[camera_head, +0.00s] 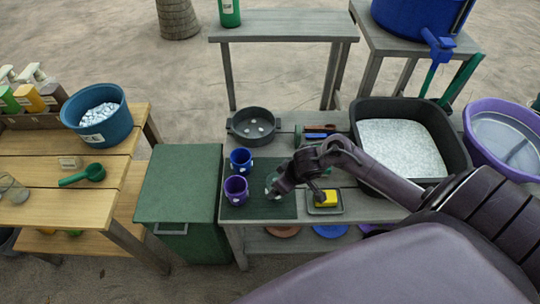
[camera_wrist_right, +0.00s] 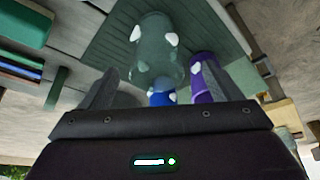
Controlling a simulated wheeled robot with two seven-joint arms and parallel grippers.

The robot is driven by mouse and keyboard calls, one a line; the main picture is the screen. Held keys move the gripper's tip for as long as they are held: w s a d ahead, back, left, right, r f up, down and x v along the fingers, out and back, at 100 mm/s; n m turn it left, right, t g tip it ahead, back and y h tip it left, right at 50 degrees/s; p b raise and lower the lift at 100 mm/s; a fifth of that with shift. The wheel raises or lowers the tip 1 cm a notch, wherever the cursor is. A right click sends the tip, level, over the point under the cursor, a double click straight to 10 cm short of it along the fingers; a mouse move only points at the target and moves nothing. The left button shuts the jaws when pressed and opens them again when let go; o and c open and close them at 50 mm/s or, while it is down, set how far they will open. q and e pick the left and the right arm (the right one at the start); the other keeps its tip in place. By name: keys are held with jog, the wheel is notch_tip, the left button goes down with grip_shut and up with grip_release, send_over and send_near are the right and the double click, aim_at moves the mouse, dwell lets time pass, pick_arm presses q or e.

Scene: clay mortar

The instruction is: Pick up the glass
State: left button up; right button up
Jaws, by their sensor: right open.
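A clear greenish glass with white patches stands on the dark green mat (camera_head: 285,208) on the grey table, partly hidden by my right gripper (camera_head: 278,187) in the head view. In the right wrist view the glass (camera_wrist_right: 157,48) is upside down in the picture, just ahead of and between the spread fingers of my right gripper (camera_wrist_right: 160,82). The gripper is open and empty; I cannot tell whether a finger touches the glass. My left gripper is not in view.
A blue cup (camera_head: 241,160) and a purple cup (camera_head: 236,190) stand left of the glass. A small tray with a yellow sponge (camera_head: 327,198) lies to its right. A dark pan (camera_head: 253,125) and a large black tub (camera_head: 438,112) are behind.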

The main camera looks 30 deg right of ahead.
jog(key=x, duration=0.3)
jog(key=shift+d+f, duration=0.1)
jog(key=shift+f, duration=0.15)
jog(key=x, duration=0.4)
jog(key=shift+w+d, duration=0.15)
jog(key=shift+w, duration=0.05)
jog(key=c, duration=1.2)
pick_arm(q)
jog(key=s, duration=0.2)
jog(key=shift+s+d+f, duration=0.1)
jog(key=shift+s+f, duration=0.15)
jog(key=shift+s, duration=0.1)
pick_arm(e)
jog(key=shift+r, duration=0.1)
